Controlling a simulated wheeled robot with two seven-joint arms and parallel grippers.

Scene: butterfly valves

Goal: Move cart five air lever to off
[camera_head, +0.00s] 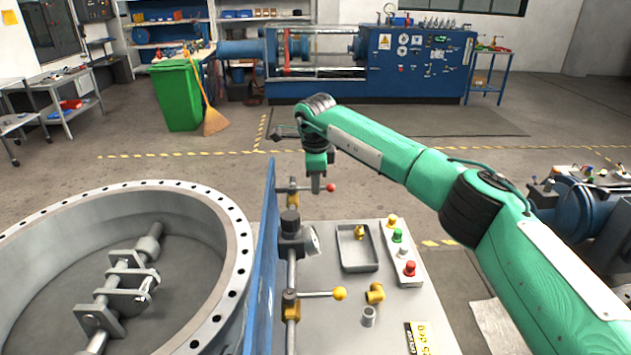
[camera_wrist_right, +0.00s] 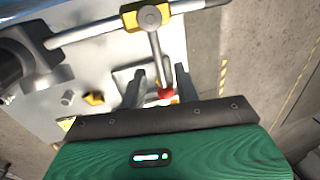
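The cart (camera_head: 388,309) has a grey top with a pipe at its left side carrying two levers. The far lever ends in a red knob (camera_head: 331,187). The near lever ends in a yellow knob (camera_head: 340,293) and points right. My right gripper (camera_head: 317,184) is at the far lever, pointing down. In the right wrist view, the red knob (camera_wrist_right: 165,93) shows between the two spread fingers (camera_wrist_right: 160,85), with a gap on each side. Its rod runs up to a yellow valve body (camera_wrist_right: 149,16). Whether the fingers touch the knob cannot be told. My left gripper is not in view.
A blue panel (camera_head: 265,255) rises along the cart's left side, beside a large grey flanged ring (camera_head: 237,250). A gauge (camera_head: 312,240) sits on the pipe between the levers. A tray (camera_head: 372,264), loose fittings and a button box (camera_head: 411,282) occupy the cart top.

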